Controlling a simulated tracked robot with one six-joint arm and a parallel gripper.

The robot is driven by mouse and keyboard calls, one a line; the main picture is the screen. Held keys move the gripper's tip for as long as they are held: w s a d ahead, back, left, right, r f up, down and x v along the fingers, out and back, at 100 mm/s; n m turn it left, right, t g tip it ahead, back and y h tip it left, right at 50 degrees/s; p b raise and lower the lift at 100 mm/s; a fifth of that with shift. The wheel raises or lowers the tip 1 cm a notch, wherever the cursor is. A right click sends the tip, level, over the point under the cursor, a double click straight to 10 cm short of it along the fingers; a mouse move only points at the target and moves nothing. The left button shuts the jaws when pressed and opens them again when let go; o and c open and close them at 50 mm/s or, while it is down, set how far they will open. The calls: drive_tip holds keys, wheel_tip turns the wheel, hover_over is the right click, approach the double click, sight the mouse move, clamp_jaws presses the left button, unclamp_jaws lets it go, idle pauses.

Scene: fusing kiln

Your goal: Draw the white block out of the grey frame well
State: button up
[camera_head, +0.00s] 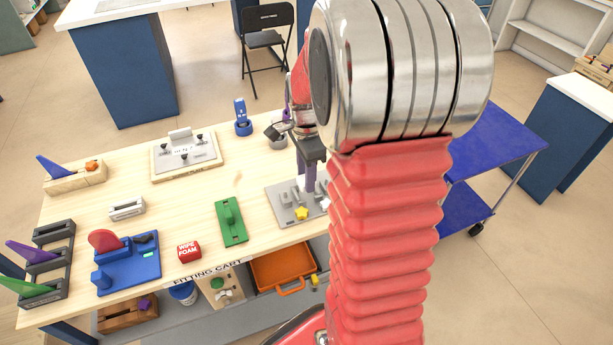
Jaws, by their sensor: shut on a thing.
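The grey frame (276,206) is a flat plate on the right part of the wooden table, with several small pieces on it, among them a yellow star (302,214). My gripper (309,184) points straight down over the frame, its purple fingers low at the plate. It is shut on the white block (301,184), which shows only as a small pale patch at the fingertips. Whether the block still sits in its well or is clear of it cannot be told. My arm hides the right side of the frame.
A red box (189,251) and blue fixture (128,262) are farther left. A blue holder (242,118) and grey cup (276,133) stand behind. Bare tabletop (185,205) lies between them.

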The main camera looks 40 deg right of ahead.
drive_tip(key=shift+r, duration=3.5)
